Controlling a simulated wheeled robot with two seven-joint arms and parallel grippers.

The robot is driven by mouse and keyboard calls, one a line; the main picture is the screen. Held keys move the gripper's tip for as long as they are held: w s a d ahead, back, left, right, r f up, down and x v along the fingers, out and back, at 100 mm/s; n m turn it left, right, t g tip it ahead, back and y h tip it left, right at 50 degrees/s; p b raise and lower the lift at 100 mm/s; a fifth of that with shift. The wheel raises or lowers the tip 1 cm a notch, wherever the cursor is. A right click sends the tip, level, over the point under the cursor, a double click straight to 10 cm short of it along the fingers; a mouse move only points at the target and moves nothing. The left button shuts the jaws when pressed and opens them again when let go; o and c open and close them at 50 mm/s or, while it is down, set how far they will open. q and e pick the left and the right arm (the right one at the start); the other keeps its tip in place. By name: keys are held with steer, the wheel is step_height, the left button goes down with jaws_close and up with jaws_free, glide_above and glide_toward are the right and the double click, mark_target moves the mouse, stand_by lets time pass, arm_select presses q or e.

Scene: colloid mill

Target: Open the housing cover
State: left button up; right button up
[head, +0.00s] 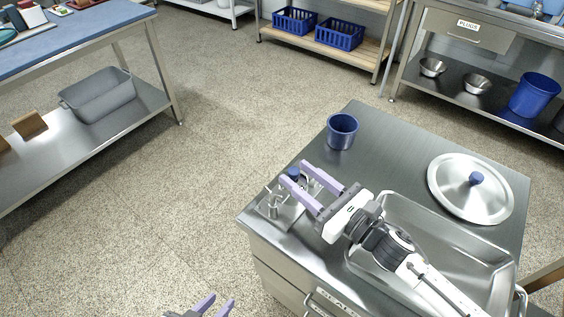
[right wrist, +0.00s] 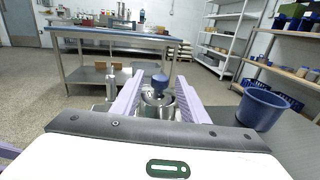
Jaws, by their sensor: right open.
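A small steel mill with a dark blue knob (head: 294,174) stands at the left corner of the steel table; I cannot tell which part is the housing cover. Its blue knob (right wrist: 159,80) and round steel body (right wrist: 158,98) also show in the right wrist view. My right gripper (head: 294,172) is open, its two lilac fingers pointing at the mill, one on each side of the knob in the picture. I cannot tell whether they touch it. The fingers hide part of the mill. My left gripper (head: 219,300) is at the bottom edge, fingers apart and empty, away from the table.
A blue cup (head: 342,131) stands behind my right gripper on the steel table (head: 390,150). A round steel lid (head: 470,196) with a blue knob lies at the right. A steel tray (head: 400,209) lies under my right arm. A workbench (head: 75,45) stands at the left across open floor.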

steer(key=x, duration=0.6)
steer(key=shift+w+a+r, duration=0.1)
steer(key=shift+a, duration=0.05)
steer(key=shift+c, duration=0.4)
jaws_close()
